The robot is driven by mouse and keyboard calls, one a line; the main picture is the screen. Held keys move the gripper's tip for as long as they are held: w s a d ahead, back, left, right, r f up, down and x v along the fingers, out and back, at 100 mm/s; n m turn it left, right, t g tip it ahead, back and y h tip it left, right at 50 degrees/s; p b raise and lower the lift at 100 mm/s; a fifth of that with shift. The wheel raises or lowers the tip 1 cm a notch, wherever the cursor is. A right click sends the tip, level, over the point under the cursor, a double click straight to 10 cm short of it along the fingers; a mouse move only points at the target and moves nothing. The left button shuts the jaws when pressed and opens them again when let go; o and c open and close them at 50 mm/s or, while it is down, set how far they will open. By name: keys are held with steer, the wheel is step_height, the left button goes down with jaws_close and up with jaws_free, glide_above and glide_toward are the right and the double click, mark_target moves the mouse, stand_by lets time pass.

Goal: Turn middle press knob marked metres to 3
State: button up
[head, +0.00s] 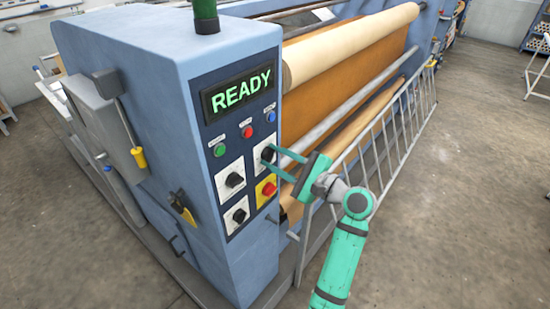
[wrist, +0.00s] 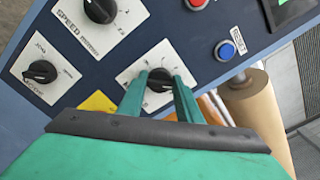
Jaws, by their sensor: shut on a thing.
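My gripper (head: 268,164) is at the press panel, its two green fingers (wrist: 160,82) closed on either side of the upper right black knob (wrist: 159,79). That knob sits on a white plate (wrist: 138,65) whose label is hidden and whose scale is too small to read. A second black knob (wrist: 100,9), labelled SPEED with smaller unreadable text, is left of and below it in the head view (head: 235,180). A third black knob (wrist: 41,71) is lowest on the panel in the head view (head: 239,216). I cannot read "metres" on any plate.
A red switch on a yellow plate (head: 267,189) is just below the held knob. Green (head: 219,150), red (head: 246,132) and blue (head: 270,117) buttons lie above, under the READY display (head: 240,92). A railing (head: 385,150) and rollers (head: 350,45) stand right of the panel.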

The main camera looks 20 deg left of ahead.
steer(key=o, duration=1)
steer(key=shift+f, duration=0.1)
steer(key=shift+o, duration=0.2)
steer(key=shift+d, duration=0.15)
steer(key=v, duration=1)
steer(key=shift+d, duration=0.3)
steer(key=shift+s, duration=0.15)
